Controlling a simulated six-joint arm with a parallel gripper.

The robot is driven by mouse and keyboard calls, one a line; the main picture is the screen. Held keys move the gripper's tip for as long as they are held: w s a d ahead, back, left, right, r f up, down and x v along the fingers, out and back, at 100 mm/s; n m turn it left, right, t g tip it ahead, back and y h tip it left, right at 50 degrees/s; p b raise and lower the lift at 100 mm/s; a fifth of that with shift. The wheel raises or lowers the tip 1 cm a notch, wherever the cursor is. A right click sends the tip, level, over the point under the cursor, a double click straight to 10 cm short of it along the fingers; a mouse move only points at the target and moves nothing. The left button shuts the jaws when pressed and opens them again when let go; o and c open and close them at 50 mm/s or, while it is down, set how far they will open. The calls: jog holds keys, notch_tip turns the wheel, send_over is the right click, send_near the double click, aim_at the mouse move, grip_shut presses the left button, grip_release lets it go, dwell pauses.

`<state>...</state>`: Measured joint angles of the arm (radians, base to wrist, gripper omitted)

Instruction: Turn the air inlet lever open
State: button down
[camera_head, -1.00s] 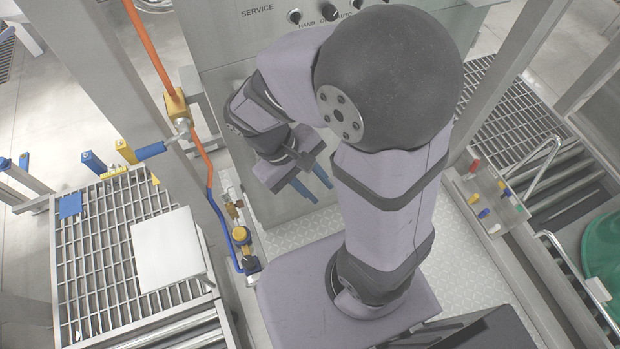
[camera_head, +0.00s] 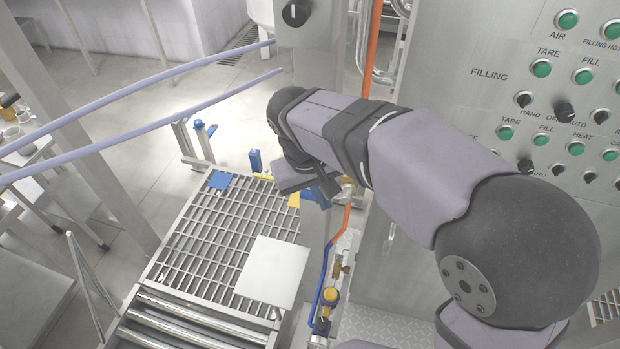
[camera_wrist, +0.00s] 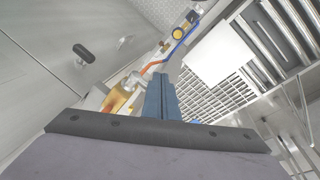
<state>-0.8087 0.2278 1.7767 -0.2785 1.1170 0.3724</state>
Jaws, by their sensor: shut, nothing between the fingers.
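The air inlet's orange hose (camera_head: 345,218) runs down to a silver valve fitting (camera_head: 347,190), partly covered by my arm. The lever's blue handle cannot be made out now; my wrist and fingers lie in front of that place. My gripper (camera_head: 319,197) points down beside the fitting, on its left. In the wrist view my blue fingers (camera_wrist: 160,97) are together with nothing between them. A brass-coloured body (camera_wrist: 118,98) and the orange hose (camera_wrist: 152,66) show just left of the fingers. Whether the fingers touch the lever cannot be told.
A grating conveyor (camera_head: 200,240) with a white plate (camera_head: 272,272) and a blue pad (camera_head: 221,180) lies left below. A yellow-knobbed valve (camera_head: 330,296) on a blue hose stands low. The steel control panel (camera_head: 480,110) is at the right. Two long rails (camera_head: 150,80) cross the upper left.

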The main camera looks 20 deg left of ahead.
aim_at(311, 194)
jog(key=a+r+m, duration=0.2)
jog(key=r+m, duration=0.1)
jog(key=r, duration=0.3)
jog(key=a+r+m+y, duration=0.1)
jog(key=a+r+m, duration=0.1)
jog(key=r, duration=0.4)
jog(key=shift+w+a+m, duration=0.2)
jog(key=shift+w+m, duration=0.2)
jog(key=shift+m, duration=0.3)
jog(key=w+f+p, duration=0.1)
jog(key=f, duration=0.3)
jog(key=w+f+p, duration=0.1)
jog(key=f, duration=0.4)
jog(key=f+p, duration=0.1)
jog(key=f, duration=0.3)
jog(key=shift+w+d+f, duration=0.25)
jog(key=shift+w+f, duration=0.1)
jog(key=shift+w, duration=0.05)
jog(key=shift+a+f, duration=0.1)
